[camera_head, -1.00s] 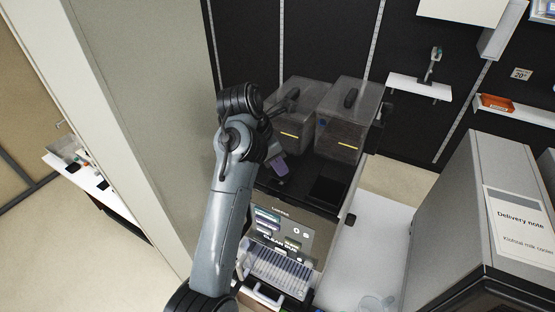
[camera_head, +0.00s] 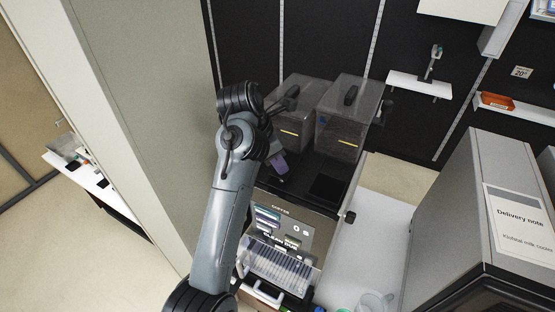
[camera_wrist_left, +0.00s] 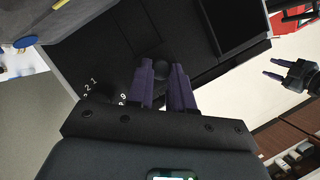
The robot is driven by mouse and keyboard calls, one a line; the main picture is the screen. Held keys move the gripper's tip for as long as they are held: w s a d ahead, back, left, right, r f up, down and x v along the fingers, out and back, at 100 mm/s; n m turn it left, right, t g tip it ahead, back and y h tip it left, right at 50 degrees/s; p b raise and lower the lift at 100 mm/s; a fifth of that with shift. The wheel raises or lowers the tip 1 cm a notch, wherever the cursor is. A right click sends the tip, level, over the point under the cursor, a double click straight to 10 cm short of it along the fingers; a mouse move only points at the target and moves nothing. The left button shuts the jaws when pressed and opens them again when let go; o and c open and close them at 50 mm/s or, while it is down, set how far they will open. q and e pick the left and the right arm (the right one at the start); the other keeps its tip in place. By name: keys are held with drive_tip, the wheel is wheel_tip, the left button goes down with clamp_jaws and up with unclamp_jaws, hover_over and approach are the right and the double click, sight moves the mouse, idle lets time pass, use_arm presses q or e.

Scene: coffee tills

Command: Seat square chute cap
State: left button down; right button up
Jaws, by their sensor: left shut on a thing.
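My left gripper (camera_head: 279,165) is over the dark top of the coffee machine (camera_head: 300,195), in front of the bean hoppers. In the left wrist view its purple fingers (camera_wrist_left: 164,88) are close together, with a round black knob (camera_wrist_left: 160,68) between their tips. The knob looks like the cap's grip. The cap's square body cannot be told from the dark machine top. A dark square panel (camera_head: 328,187) lies on the machine top, right of the gripper. My right gripper (camera_wrist_left: 276,67) shows at the right of the left wrist view, fingers apart and empty.
Two grey hoppers (camera_head: 292,117) (camera_head: 344,125) with black handles stand on the machine's back. A white counter (camera_head: 372,235) runs right of it, with a clear jug (camera_head: 373,302) at the front. A large grey milk cooler (camera_head: 480,215) stands at the right. A tall pale panel (camera_head: 150,100) rises at the left.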

use_arm(q)
drive_tip(key=shift+f, duration=0.25)
drive_tip(key=shift+f, duration=0.55)
drive_tip(key=c, duration=0.9)
unclamp_jaws()
